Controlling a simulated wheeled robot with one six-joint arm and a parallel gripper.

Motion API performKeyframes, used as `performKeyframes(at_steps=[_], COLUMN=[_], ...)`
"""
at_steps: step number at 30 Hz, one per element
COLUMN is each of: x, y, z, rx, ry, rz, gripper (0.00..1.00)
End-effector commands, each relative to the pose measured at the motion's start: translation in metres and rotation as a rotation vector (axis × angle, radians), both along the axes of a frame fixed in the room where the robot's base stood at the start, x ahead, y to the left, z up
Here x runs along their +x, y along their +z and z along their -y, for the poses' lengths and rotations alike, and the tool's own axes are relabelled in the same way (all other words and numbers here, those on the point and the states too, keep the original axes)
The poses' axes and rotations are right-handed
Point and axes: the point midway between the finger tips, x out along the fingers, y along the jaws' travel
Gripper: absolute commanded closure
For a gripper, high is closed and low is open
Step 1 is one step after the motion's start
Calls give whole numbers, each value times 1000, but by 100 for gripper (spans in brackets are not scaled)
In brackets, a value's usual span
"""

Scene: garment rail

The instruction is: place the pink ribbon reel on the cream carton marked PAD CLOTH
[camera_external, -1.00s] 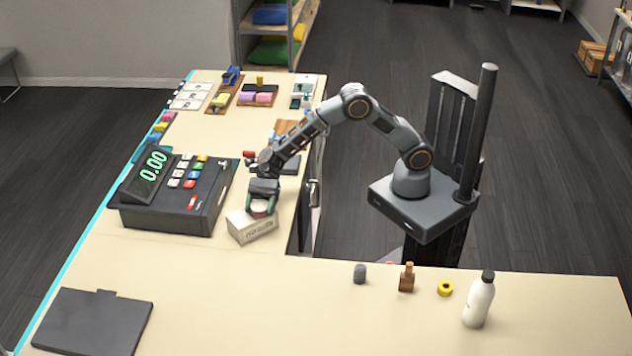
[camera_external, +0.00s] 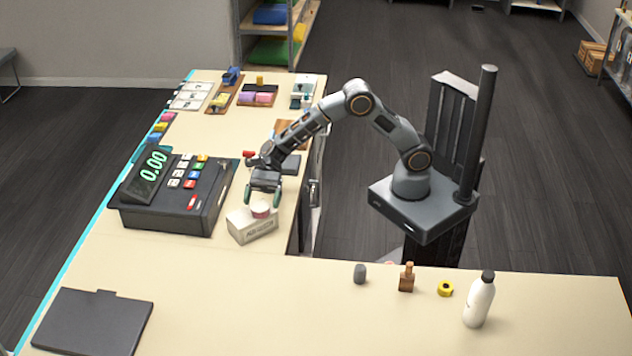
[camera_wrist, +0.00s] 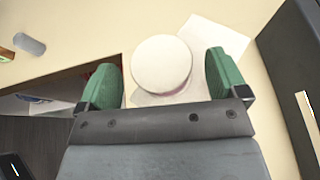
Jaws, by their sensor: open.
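The pink ribbon reel (camera_external: 261,209) rests on top of the cream carton (camera_external: 252,228) near the counter's inner edge, beside the cash register. In the wrist view the round pale face of the reel (camera_wrist: 161,64) lies between and just beyond the two green fingertips, with the carton (camera_wrist: 215,50) partly showing under and beside it. My gripper (camera_external: 263,196) is open just above the reel, its fingers spread on either side and apart from it. The carton's lettering is too small to read with certainty.
A dark cash register (camera_external: 178,192) stands close to the left of the carton. A grey cylinder (camera_external: 360,273), a brown bottle (camera_external: 407,278), a yellow ring (camera_external: 445,288) and a white bottle (camera_external: 480,299) stand on the front counter. A dark flat board (camera_external: 93,321) lies at front left.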

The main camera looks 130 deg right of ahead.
Motion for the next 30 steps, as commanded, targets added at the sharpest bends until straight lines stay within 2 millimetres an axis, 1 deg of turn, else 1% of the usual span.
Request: performKeyframes(at_steps=[1, 3, 9, 15, 17, 19, 20, 23, 24, 26, 27, 29, 30], x=[-8, -18, -43, -58, -62, -67, -70, -90, -102, -125, -142, -169, -186], y=[3, 9, 22, 32, 34, 40, 42, 54, 58, 63, 65, 66, 67], z=[8, 17, 38, 51, 50, 39, 30, -14, -35, -67, -85, -107, -119], rx=[-3, -2, -1, -1, -12, -61, -97, -289, -389, -559, -674, -842, -951], ry=[-4, -4, -2, -1, 9, 52, 85, 256, 351, 512, 624, 796, 910], rz=[2, 3, 2, 1, 2, 7, 11, 41, 62, 106, 142, 200, 245], gripper=[9, 9, 9, 9, 9, 9, 9, 9, 9, 9, 9, 9, 9])
